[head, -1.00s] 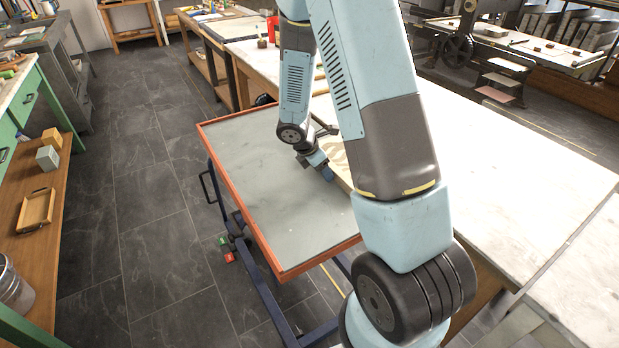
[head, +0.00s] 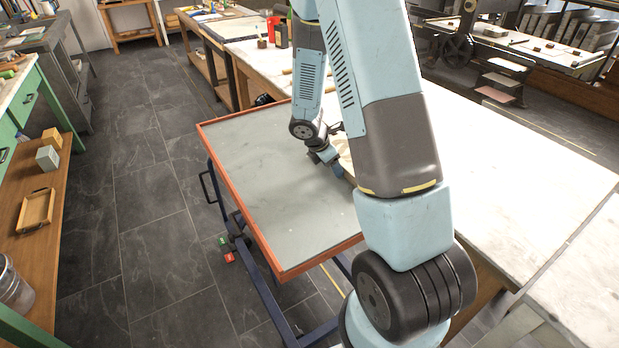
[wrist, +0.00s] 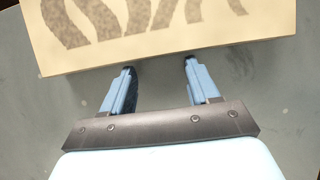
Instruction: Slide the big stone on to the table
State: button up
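The big stone (wrist: 230,33) is a pale cream slab with a brown striped drawing, at the top of the wrist view. In the head view only a sliver of the stone (head: 347,158) shows, the rest hidden behind my arm. A trolley (head: 250,165) with a grey top and orange rim stands against the pale table (head: 490,160) on the right. My gripper (wrist: 159,67) is open, its two fingers apart with nothing between them. The fingertips are at the stone's near side, low over the grey top; firm contact cannot be told. My gripper (head: 337,172) is over the trolley's right side.
A red container (head: 281,36) and small items stand at the table's far end. A green bench (head: 35,90) with a wooden shelf is at left, with open floor between it and the trolley. The near part of the table is bare.

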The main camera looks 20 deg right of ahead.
aim_at(344, 161)
jog(key=shift+w+d, duration=0.2)
jog(key=shift+d, duration=0.95)
jog(key=shift+w+d, duration=0.2)
jog(key=shift+d, duration=0.9)
jog(key=shift+w+d, duration=0.25)
jog(key=shift+d, duration=1.05)
jog(key=shift+w+d, duration=0.3)
jog(key=shift+d, duration=1)
jog(key=shift+w+d, duration=0.25)
jog(key=shift+d, duration=1.15)
jog(key=shift+w+d, duration=0.2)
jog(key=shift+d, duration=0.85)
jog(key=shift+w+d, duration=0.25)
jog(key=shift+d, duration=0.8)
jog(key=shift+w+d, duration=0.2)
jog(key=shift+d, duration=0.85)
jog(key=shift+s+a, duration=0.2)
jog(key=shift+a, duration=0.9)
jog(key=shift+s+a, duration=0.2)
jog(key=shift+a, duration=0.85)
jog(key=shift+r, duration=4.5)
